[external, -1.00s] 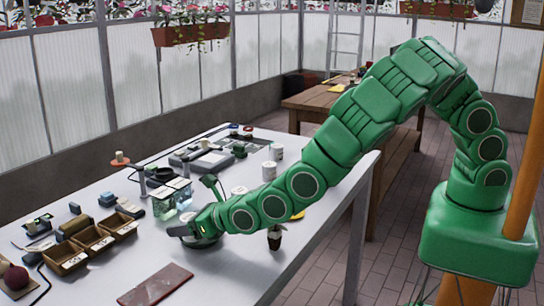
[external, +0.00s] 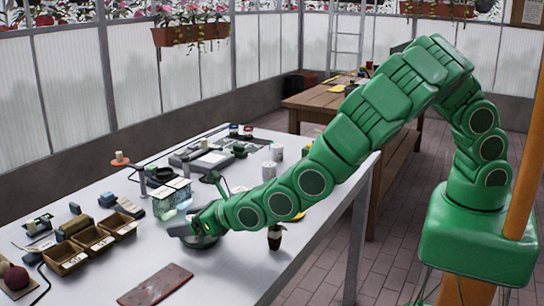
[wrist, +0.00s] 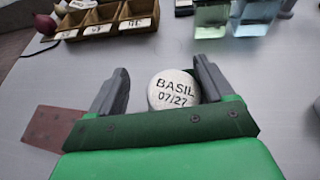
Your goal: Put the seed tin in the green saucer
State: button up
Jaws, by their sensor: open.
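A round pale tin lid marked "BASIL 07/27" (wrist: 174,89) lies between the fingers of my gripper (wrist: 162,70) in the wrist view, closer to the right finger. I take it to be the seed tin. The fingers are open, one on each side of it, with a gap at the left. In the external view my gripper (external: 180,230) is low over the grey table, and the tin cannot be made out there. A dark round shape (external: 203,243) shows under the gripper; I cannot tell whether it is the green saucer. No other clear green saucer shows.
A dark red slab (external: 155,285) lies at the front. Wooden boxes (external: 92,238) stand at the left. Glass jars (external: 172,199) stand just beyond my gripper. White cans (external: 276,151) stand farther back.

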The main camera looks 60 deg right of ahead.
jog(key=shift+s+d+r, duration=0.2)
jog(key=shift+s+r, duration=0.2)
jog(key=shift+s, duration=0.2)
jog(key=v, duration=0.9)
